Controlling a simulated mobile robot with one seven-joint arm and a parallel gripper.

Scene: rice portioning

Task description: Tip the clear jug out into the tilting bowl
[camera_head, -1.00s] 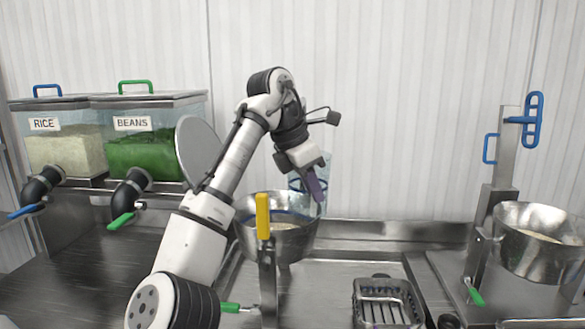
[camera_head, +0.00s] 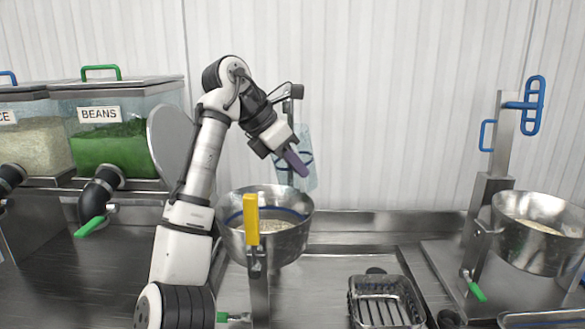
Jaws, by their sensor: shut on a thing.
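My gripper (camera_head: 297,161) has purple fingers and is shut on the clear jug (camera_head: 309,178), a see-through vessel with a blue band. The jug is held in the air above and slightly right of the middle of a steel bowl (camera_head: 295,236). It looks tilted, and the fingers hide part of it. I cannot make out anything inside it. The steel bowl has a yellow handle (camera_head: 251,218) in front, a blue line inside and pale grain in it. A second steel bowl (camera_head: 540,258) on a stand at the right also holds pale grain. I cannot tell which bowl tilts.
A beans bin (camera_head: 125,100) and a rice bin (camera_head: 30,110) with spouts stand at the left. A slotted steel tray (camera_head: 385,300) lies in front. A post with blue handles (camera_head: 532,110) rises at the right.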

